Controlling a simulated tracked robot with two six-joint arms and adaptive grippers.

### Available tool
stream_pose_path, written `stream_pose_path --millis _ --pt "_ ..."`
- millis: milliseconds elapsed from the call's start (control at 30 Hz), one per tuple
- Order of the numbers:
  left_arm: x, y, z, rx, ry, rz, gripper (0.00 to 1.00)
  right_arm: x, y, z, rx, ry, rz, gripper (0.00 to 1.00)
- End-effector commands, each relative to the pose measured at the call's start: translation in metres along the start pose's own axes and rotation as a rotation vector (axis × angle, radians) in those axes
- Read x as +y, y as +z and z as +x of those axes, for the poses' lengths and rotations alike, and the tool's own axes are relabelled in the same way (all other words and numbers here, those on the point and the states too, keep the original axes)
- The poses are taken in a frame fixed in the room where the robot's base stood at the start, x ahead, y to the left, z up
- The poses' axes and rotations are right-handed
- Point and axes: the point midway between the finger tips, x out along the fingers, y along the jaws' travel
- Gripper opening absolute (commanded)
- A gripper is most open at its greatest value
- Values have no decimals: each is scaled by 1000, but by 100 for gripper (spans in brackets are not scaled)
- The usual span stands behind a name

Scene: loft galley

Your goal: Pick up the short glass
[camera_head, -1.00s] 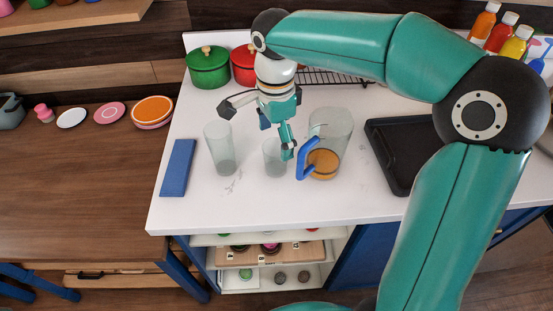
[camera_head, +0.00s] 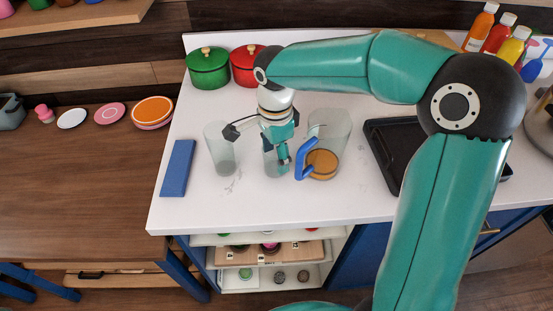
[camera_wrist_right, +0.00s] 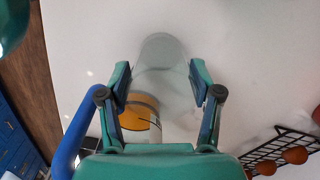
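The short glass (camera_head: 270,162) is clear and stands upright on the white counter, between a taller clear glass (camera_head: 222,158) on its left and a clear pitcher (camera_head: 333,132) on its right. The pitcher has a blue handle and orange contents. My right gripper (camera_head: 257,148) is open and points down at the short glass, hiding its upper part. In the right wrist view the open fingers (camera_wrist_right: 160,70) stand either side of clear glass (camera_wrist_right: 165,92); overlapping outlines blur the glasses together, and contact cannot be told. My left gripper is out of view.
The pitcher's blue handle (camera_head: 304,160) is close beside the right finger. A black tray (camera_head: 385,150) lies farther right. Green (camera_head: 208,70) and red (camera_head: 243,68) pots stand behind. A blue slab (camera_head: 177,168) lies left. The counter's front strip is clear.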

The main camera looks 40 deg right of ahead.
Motion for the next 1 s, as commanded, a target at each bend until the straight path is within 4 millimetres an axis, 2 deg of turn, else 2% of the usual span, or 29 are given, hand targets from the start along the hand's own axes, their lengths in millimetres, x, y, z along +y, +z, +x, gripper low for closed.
stream_pose_path --millis 33,200,233,467,667,867,1000 --pt "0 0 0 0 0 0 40 0 0 0 0 0 0 50" --pt "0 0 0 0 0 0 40 0 0 0 0 0 -1 22" --pt "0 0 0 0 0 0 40 0 0 0 0 0 -1 20" --pt "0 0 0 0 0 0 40 0 0 -1 0 0 -1 20" --pt "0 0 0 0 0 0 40 -1 0 -10 0 -3 -1 20" --pt "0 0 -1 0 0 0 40 -1 1 -36 -1 -6 -2 20" --pt "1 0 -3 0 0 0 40 -2 1 -70 -2 -8 -1 20"
